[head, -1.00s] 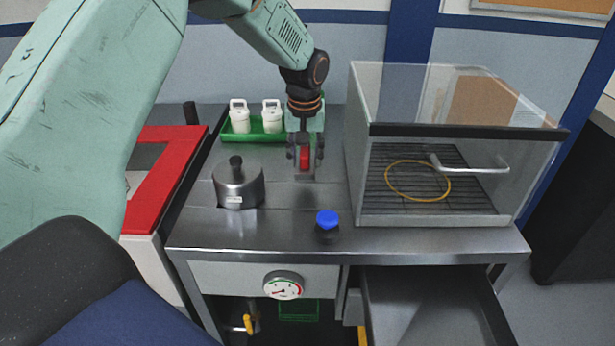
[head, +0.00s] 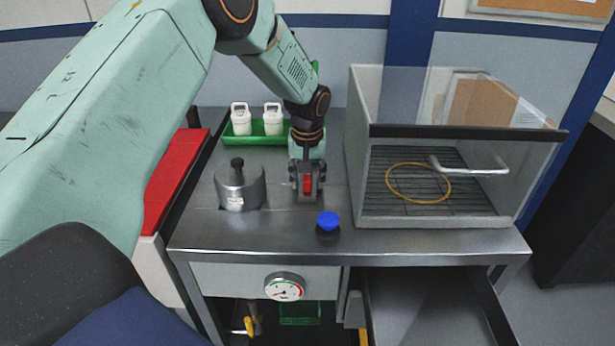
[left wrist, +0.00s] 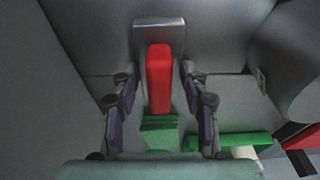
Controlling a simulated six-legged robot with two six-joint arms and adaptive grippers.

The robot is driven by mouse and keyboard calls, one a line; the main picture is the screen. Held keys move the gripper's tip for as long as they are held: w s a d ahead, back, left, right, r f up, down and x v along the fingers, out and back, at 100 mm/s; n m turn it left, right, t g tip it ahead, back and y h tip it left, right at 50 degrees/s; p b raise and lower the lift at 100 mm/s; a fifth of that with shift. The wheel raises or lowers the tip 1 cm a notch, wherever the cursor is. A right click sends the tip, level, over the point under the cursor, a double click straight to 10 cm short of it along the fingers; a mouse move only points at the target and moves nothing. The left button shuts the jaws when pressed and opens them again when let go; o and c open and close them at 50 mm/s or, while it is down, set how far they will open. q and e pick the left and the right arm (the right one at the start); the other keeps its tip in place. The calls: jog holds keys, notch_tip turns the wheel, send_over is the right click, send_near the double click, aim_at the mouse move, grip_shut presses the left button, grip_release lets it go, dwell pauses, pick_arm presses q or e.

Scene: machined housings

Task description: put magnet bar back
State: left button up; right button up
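The magnet bar is a red piece with a grey metal block (head: 307,185). It is between the fingers of my left gripper (head: 307,178), above or on the steel bench top, left of the glass-fronted cabinet. In the left wrist view the red piece (left wrist: 159,80) stands between the two fingers, with the grey block beyond it. The fingertips of my left gripper (left wrist: 158,76) lie at the block's two sides, and the bar moves with the gripper. I cannot tell whether the block touches the bench. My right gripper is out of view.
A steel lidded pot (head: 238,188) stands left of the gripper. A blue-capped item (head: 328,222) is close in front. A green tray (head: 243,138) with two white bottles is behind. The cabinet (head: 450,218) stands right. An open drawer (head: 430,310) sticks out below.

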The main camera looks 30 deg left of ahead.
aim_at(307, 177)
pick_arm(q)
jog(key=o, duration=0.3)
jog(key=shift+o, duration=0.2)
jog(key=shift+r, duration=0.1)
jog(key=shift+r, duration=0.3)
notch_tip(307, 177, up, 12)
jog(key=s, duration=0.1)
jog(key=shift+s+d+f+p, duration=0.25)
jog(key=shift+d+p, duration=0.15)
jog(key=shift+d, duration=0.05)
